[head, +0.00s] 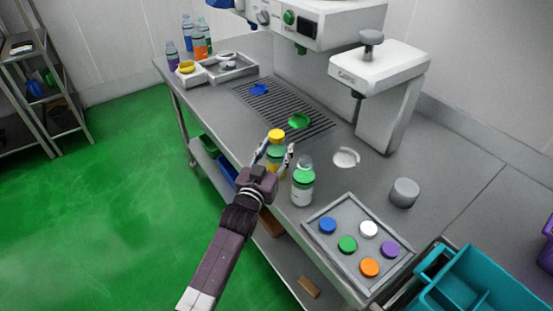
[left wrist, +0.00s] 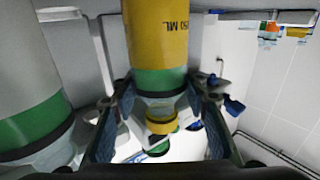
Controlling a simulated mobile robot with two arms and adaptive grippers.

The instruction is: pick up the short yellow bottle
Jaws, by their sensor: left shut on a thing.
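The short yellow bottle (head: 276,156) has a yellow cap and a green band. It is near the front edge of the steel table, beside a bottle with a green band. My left gripper (head: 275,152) is shut on it, one finger on either side. In the left wrist view the yellow bottle (left wrist: 158,38) appears upside down between the fingers (left wrist: 158,112), its printed label and yellow cap visible. I cannot tell whether its base touches the table. My right gripper is not in view.
A bottle with a green band (head: 302,189) stands close to the right of the gripper. A tray (head: 321,259) of coloured caps lies further right, and a teal crate (head: 476,290) beyond it. A drain grate (head: 285,112) and machine (head: 380,68) are behind.

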